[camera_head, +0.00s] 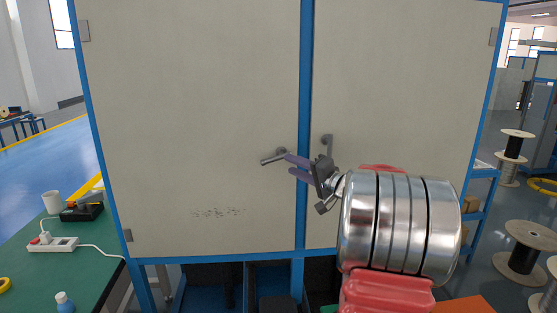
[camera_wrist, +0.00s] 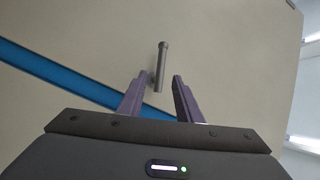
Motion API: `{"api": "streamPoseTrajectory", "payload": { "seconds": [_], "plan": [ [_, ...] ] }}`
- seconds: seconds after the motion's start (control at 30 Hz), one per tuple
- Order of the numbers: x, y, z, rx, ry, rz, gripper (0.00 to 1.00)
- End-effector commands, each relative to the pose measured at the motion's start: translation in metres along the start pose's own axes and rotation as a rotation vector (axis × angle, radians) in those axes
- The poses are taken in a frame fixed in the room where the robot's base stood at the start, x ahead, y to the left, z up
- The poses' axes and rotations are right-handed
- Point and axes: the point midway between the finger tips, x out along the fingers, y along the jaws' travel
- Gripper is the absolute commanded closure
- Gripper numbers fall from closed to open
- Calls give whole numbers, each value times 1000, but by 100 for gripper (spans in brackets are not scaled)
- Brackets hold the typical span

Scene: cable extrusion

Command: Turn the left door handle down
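The left door handle (camera_head: 272,157) is a grey metal lever on the left cabinet door (camera_head: 190,110), near the blue centre post. It points left and slightly down. My gripper (camera_head: 291,166) is at the handle's right end in the head view, its purple fingers pointing left toward the door. In the wrist view the handle (camera_wrist: 161,67) shows upright between the two fingertips, with a gap visible on either side. My gripper (camera_wrist: 160,76) is open there and holds nothing. Whether a finger touches the handle cannot be told.
The right door handle (camera_head: 327,142) hangs down on the right door (camera_head: 400,80), partly behind my gripper. The blue centre post (camera_head: 304,100) runs between the doors. A green table (camera_head: 60,275) with a power strip (camera_head: 53,244) stands at left. Cable spools (camera_head: 528,250) stand at right.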

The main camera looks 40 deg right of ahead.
Motion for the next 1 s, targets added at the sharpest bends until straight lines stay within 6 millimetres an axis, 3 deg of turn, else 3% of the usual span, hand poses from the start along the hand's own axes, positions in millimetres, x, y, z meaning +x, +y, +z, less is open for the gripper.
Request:
{"api": "streamPoseTrajectory", "payload": {
  "seconds": [0.5,0.9,1.0],
  "plan": [
    [74,0,0,1,-1,0,68],
    [82,0,0,0,0,0,68],
    [82,0,0,0,-1,0,74]
  ]
}}
